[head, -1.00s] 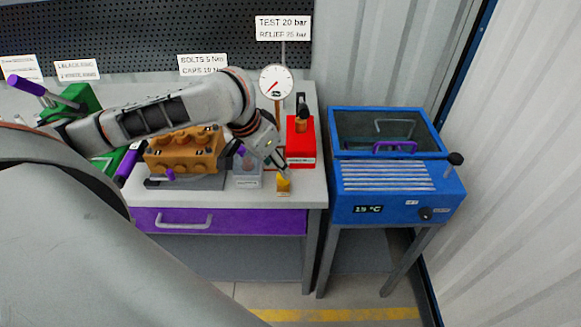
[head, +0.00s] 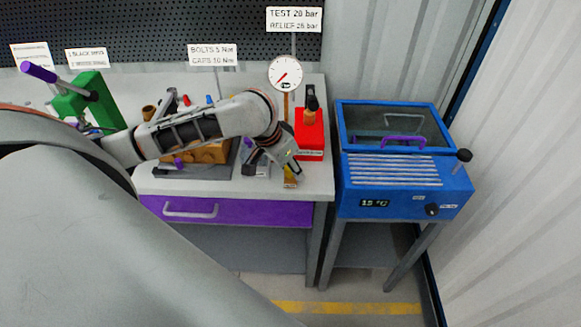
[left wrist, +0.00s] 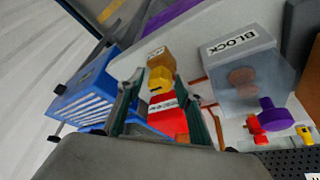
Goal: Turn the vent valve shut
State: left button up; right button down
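A small yellow-brass fitting (head: 290,181) with a label too small to read sits at the bench's front edge; it looks like the vent valve. In the left wrist view its yellow part (left wrist: 160,76) lies ahead of my gripper, between the lines of the two fingers. My left gripper (head: 287,164) is open just above and behind the fitting, pointing down. Its fingers also show apart in the left wrist view (left wrist: 168,82). I cannot tell whether they touch the fitting. The handle's exact angle is not clear. My right gripper is in neither view.
A red hand-pump-like unit (head: 310,143) and a round gauge (head: 285,73) stand behind the gripper. A clear box marked BLOCK (left wrist: 250,75) is beside it. An orange pump block (head: 208,153) is partly behind my arm. A blue heated bath (head: 400,190) stands right of the bench.

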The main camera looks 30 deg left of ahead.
pick_arm(q)
jog(key=c, duration=0.7)
jog(key=shift+m, duration=0.5)
jog(key=m+h, duration=0.1)
jog(key=m, duration=0.2)
jog(key=shift+a, duration=0.1)
jog(key=m+g+h, duration=0.1)
jog(key=m, duration=0.2)
jog(key=shift+w+r+m+h, duration=0.1)
jog(key=shift+m+h, duration=0.2)
jog(key=m+g, duration=0.1)
jog(key=m, duration=0.1)
jog(key=m+g, duration=0.1)
jog(key=m, duration=0.2)
jog(key=shift+h, duration=0.4)
jog(key=m+g, duration=0.2)
jog(key=m, duration=0.3)
jog(key=shift+m, duration=0.3)
jog(key=o, duration=1.1)
